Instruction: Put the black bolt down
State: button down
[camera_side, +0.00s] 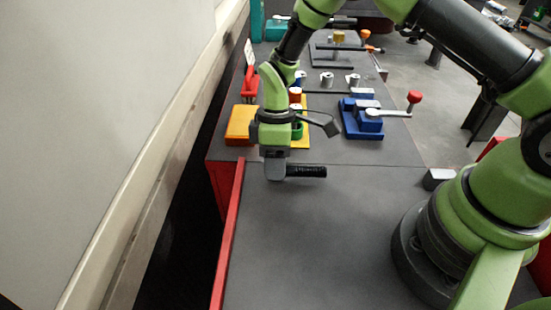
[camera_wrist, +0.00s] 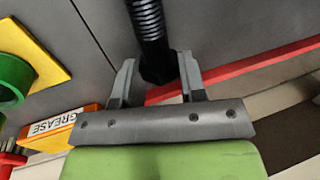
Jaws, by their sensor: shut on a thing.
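The black bolt (camera_side: 308,171) lies level in the side view, sticking out to the right from my gripper (camera_side: 276,171) above the dark grey table (camera_side: 320,240). In the wrist view the bolt (camera_wrist: 149,28) shows its threaded shank reaching to the top edge, with its head between the two grey fingers of my gripper (camera_wrist: 157,75). My gripper is shut on the bolt at its head end. The side view does not show clearly how high the bolt is above the table.
A red rail (camera_side: 228,240) runs along the table's left edge. Behind are an orange-yellow box (camera_side: 240,123), a green cylinder (camera_wrist: 12,80) on a yellow plate and a blue vise (camera_side: 363,120). A small grey block (camera_side: 438,178) lies right. The front table is clear.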

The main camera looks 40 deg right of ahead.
jog(key=shift+f, duration=0.5)
jog(key=c, duration=0.6)
grip_release()
jog(key=v, duration=1)
jog(key=shift+a, duration=0.1)
